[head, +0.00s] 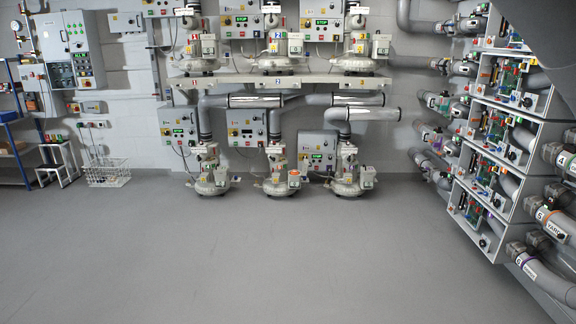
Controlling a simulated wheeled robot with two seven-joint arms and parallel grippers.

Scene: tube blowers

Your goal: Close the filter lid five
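At the right edge, a thick grey pipe carries a label with a 5 (545,215). A grey pipe marked 4 (562,160) is above it, and another grey pipe (540,275) with a purple band is below it. These pipes meet a stack of white boxes (477,222) with coloured parts inside. I cannot tell which part is filter lid five or whether it is open or shut. Neither of my grippers is in view.
Blower units (277,170) stand along the back wall, with more on a shelf (278,81) above. A wire basket (107,173), a small white stool (57,165) and a blue rack (15,130) are at the left. The grey floor (270,260) in front is clear.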

